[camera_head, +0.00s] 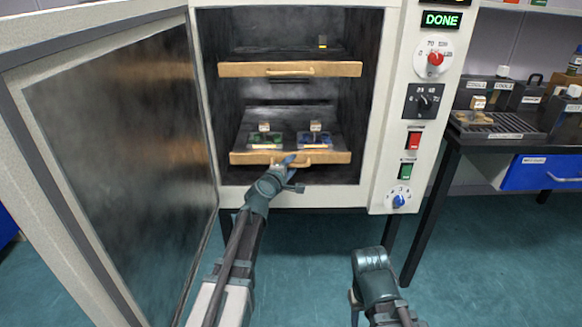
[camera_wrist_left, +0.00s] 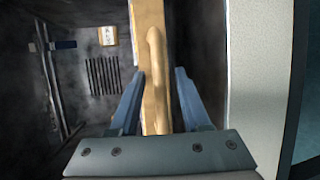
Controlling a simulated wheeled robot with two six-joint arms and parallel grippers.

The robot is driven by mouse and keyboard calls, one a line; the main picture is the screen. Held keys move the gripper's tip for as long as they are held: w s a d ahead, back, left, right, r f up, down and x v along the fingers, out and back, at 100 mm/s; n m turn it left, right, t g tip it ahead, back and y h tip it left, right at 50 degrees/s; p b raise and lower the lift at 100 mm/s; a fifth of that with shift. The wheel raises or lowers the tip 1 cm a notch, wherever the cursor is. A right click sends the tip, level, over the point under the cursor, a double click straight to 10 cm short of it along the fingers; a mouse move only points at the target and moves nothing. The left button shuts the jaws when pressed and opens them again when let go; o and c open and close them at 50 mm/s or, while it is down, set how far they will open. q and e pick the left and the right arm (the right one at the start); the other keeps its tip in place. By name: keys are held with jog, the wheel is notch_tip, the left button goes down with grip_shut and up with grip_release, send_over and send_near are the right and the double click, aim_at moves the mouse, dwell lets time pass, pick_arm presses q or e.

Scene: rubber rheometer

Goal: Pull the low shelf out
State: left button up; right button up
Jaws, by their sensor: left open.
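The low shelf (camera_head: 243,158) is inside the open oven chamber, with a wooden front bar and a small handle (camera_head: 318,161). Green and blue sample pieces with small blocks rest on it. My left gripper (camera_head: 287,161) is open at the bar, by the left part of the handle. In the left wrist view the wooden bar and its handle (camera_wrist_left: 156,62) run between the two open fingers (camera_wrist_left: 160,88); I cannot tell whether they touch. Of my right arm only a teal link shows at the bottom; its fingers are not seen.
The oven door (camera_head: 120,140) stands open on the left. An upper shelf (camera_head: 232,69) sits above the low one. The control panel (camera_head: 415,110) on the right reads DONE. A black bench (camera_head: 480,148) with trays stands farther right. The floor in front is clear.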

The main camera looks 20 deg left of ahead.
pick_arm(q)
jog(key=shift+c, duration=0.2)
grip_shut()
dwell(1.2)
